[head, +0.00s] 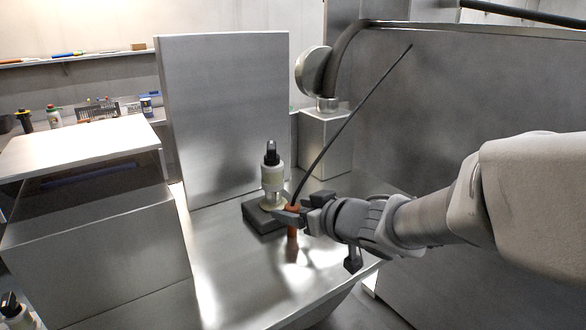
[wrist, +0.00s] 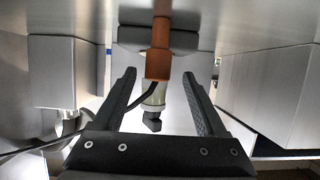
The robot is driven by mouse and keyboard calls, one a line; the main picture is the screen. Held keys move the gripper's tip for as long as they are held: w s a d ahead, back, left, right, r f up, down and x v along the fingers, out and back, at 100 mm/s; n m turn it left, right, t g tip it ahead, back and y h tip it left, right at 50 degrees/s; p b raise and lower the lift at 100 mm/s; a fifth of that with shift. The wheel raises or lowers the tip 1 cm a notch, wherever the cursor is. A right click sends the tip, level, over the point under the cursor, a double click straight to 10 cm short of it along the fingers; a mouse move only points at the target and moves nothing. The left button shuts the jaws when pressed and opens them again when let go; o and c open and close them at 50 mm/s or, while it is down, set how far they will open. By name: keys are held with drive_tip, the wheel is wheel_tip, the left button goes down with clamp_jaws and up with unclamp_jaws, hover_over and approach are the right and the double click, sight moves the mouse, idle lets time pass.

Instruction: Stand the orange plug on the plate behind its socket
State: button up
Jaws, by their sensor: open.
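The orange plug (head: 292,241) appears upright on the shiny metal plate (head: 225,265), in front and to the right of the socket in the head view. A thin black cable (head: 350,118) rises from its top. The socket (head: 272,176) is a pale cylinder with a black top on a dark square block (head: 258,216). My gripper (head: 289,214) is open around the plug's upper part. In the wrist view, which looks upside down, the orange plug (wrist: 159,62) shows between the two spread fingers (wrist: 160,85), with gaps on both sides.
A tall metal panel (head: 222,110) stands behind the plate. A metal box (head: 326,143) with a curved pipe (head: 345,50) is at the back right. A large grey wall (head: 480,95) lies beyond my arm. A bench (head: 80,150) stands at left. The plate's front left is clear.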

sight(287, 209)
drive_tip(key=x, duration=0.2)
drive_tip(key=b+x, duration=0.1)
drive_tip(key=x, duration=0.1)
drive_tip(key=shift+d+f+b, duration=0.1)
drive_tip(key=shift+f+b, duration=0.2)
drive_tip(key=shift+w+a+f, duration=0.1)
drive_tip(key=shift+w+a, duration=0.2)
drive_tip(key=shift+w, duration=0.15)
clamp_jaws()
